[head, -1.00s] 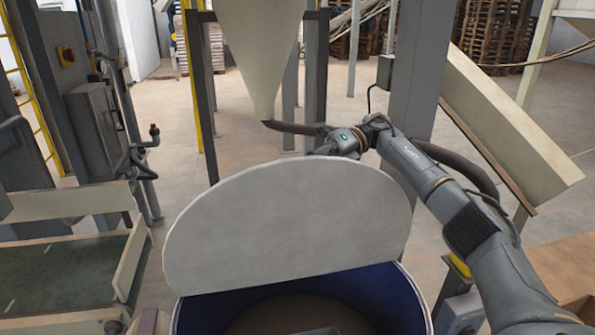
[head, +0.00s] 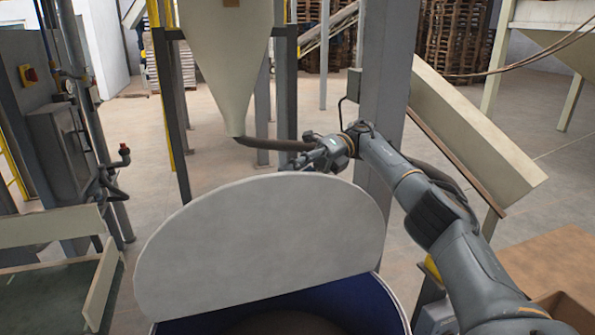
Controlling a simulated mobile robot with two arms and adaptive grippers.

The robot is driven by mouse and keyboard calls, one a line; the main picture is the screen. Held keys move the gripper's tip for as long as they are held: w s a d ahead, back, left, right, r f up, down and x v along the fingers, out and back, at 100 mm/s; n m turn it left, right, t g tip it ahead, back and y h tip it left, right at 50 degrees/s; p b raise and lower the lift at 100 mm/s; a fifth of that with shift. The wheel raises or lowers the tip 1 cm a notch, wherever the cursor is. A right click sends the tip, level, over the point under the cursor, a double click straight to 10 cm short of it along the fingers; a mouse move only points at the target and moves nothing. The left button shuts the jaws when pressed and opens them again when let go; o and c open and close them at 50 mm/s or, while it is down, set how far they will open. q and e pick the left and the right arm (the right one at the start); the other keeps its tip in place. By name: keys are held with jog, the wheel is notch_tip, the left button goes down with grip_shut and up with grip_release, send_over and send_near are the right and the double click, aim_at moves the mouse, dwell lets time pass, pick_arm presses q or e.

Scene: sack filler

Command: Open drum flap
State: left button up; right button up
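The drum flap (head: 262,246) is a pale grey, rounded panel. It stands raised and steeply tilted over the blue drum (head: 368,302), whose near side is open and shows a dark brown inside. My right arm comes in from the right, and its gripper (head: 318,160) is just behind and above the flap's top edge. The fingers look spread, but they are small and partly hidden by the flap, so I cannot tell whether they touch it. My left gripper is not in view.
A pale hopper cone (head: 228,75) with a dark hose (head: 270,144) hangs behind the flap. A grey post (head: 385,100) and a sloping chute (head: 475,135) stand behind my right arm. A conveyor side wall (head: 103,285) is at the left. A cardboard box (head: 570,312) is at lower right.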

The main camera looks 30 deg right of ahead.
jog(key=shift+d+r, duration=0.25)
jog(key=shift+d, duration=0.7)
